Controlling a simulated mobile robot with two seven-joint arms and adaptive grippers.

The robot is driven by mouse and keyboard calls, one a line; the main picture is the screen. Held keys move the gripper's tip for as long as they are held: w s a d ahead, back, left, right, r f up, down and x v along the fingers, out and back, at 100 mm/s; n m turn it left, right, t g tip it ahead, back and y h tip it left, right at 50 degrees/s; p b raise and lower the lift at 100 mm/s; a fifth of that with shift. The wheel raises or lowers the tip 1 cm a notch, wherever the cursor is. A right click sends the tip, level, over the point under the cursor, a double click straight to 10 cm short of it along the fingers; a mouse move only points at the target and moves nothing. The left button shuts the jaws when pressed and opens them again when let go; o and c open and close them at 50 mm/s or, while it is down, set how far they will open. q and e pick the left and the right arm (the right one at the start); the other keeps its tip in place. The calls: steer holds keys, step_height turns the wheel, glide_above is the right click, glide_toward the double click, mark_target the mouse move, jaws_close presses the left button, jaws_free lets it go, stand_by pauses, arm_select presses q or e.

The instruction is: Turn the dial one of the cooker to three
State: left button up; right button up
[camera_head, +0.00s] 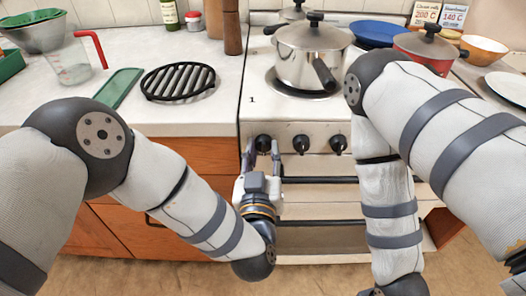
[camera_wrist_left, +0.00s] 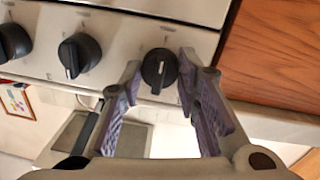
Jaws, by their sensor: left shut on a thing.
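The cooker (camera_head: 290,107) has a front panel with a row of black dials. Dial one (camera_head: 263,142) is the leftmost, below a printed "1". My left gripper (camera_head: 262,148) reaches up to it from below. In the left wrist view my left gripper (camera_wrist_left: 160,82) has its purple-padded fingers on either side of dial one (camera_wrist_left: 159,69), shut on it. A pale pointer line shows on its dark face. The small marks around it are too blurred to read. My right arm hangs in front of the cooker's right side, and its gripper is out of view.
Two more dials, the middle dial (camera_head: 301,144) and the right dial (camera_head: 338,144), sit beside it. A steel pot (camera_head: 310,55) stands on the hob. An oven handle (camera_head: 320,180) runs below the panel. A black trivet (camera_head: 178,81) lies on the left counter.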

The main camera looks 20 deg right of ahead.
stand_by(0.3)
arm_select(q)
steer(key=o, duration=1.2)
steer(key=shift+c, duration=0.2)
steer(key=shift+s, duration=0.1)
steer(key=v, duration=0.7)
steer(key=shift+s, duration=0.15)
steer(key=shift+a, duration=0.1)
